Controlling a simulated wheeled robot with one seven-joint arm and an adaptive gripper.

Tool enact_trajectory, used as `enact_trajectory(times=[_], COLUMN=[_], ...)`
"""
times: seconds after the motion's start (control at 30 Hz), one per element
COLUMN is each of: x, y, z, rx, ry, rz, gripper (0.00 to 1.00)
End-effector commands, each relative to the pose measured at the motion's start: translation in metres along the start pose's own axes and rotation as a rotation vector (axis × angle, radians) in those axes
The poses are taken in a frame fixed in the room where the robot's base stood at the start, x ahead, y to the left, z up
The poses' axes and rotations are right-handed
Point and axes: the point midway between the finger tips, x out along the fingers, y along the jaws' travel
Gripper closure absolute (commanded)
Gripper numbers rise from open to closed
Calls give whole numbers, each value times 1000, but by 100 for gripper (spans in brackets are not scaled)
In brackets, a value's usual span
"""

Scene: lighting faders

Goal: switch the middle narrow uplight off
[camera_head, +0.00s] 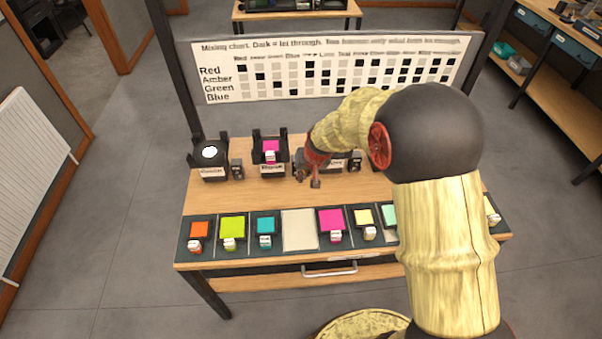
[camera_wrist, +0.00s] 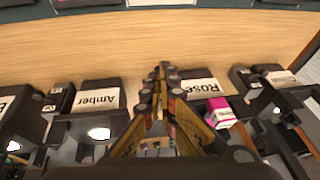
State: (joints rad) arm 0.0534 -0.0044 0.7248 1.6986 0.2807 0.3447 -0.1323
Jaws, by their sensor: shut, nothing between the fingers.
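A row of uplights stands on the wooden bench. The left one (camera_head: 209,166) shows a bright white top. The one beside it holds a magenta gel (camera_head: 270,147); the wrist view shows this gel (camera_wrist: 220,111) by a label reading Rose (camera_wrist: 202,87). The uplight labelled Amber (camera_wrist: 99,97) is on the other side of my gripper and has a bright spot. My gripper (camera_head: 314,183) is shut and empty, low between these two; its fingertips also show in the wrist view (camera_wrist: 161,71). Any switch box directly under the fingers is hidden. I cannot tell whether the fingers touch anything.
Small dark boxes stand beside other uplights, one by the left uplight (camera_head: 237,169). Several coloured gels lie in a front tray (camera_head: 299,228) with one bare slot. A mixing chart (camera_head: 330,70) stands behind. My arm hides the bench's right side.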

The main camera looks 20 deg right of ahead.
Motion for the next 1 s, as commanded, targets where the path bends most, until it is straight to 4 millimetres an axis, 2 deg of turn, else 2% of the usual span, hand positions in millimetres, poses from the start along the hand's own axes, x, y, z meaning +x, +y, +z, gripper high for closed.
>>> enact_trajectory(times=[0.03, 0.1, 0.33, 1.0], x=[-14, -26, -51, -55], y=[0, 0, 0, 0], z=[1, 5, 16, 18], rx=[0, 0, 1, 3], ry=[3, 3, 2, 0], rz=[0, 0, 0, 0], gripper=[100, 100, 100, 100])
